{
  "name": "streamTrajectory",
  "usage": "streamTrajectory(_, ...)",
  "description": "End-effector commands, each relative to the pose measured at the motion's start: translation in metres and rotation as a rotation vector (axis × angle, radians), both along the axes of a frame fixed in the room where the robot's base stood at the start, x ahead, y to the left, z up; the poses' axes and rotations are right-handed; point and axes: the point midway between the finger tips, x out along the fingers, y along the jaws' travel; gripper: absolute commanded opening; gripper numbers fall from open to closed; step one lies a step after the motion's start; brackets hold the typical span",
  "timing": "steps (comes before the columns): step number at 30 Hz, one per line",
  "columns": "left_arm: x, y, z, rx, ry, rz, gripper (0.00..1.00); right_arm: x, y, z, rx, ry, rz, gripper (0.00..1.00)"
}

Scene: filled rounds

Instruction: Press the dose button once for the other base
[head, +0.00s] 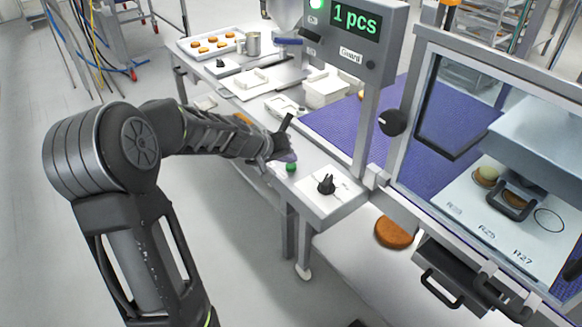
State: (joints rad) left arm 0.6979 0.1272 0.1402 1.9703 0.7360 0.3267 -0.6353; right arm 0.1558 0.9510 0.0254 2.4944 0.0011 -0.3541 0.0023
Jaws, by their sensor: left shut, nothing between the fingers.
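My left gripper (287,156) reaches in from the left and is shut with nothing in it. Its tip is just above a green button (291,168) on the pale front panel of the machine. I cannot tell whether the tip touches the button. A brown round base (394,233) lies low on a pale surface right of the panel. Inside the clear-doored station, a pale-topped round (486,177) and a brown round (515,196) sit on a white plate (470,222) marked R25, R26 and R27. A dark handle partly covers the brown round. My right gripper is not in view.
A display (355,20) reads "1 pcs" above a Guard label. A black selector (326,185) stands right of the green button. A purple belt (335,118) runs behind. A tray (195,50) of several rounds is at the back left.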

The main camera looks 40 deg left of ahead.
Motion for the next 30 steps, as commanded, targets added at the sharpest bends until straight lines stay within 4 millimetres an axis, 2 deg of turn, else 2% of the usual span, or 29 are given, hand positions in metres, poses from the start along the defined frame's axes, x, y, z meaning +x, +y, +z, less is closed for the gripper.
streamTrajectory(30,0.0003,-0.0002,-0.0059,0.001,0.000,-0.001,0.00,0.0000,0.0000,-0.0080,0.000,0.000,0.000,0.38)
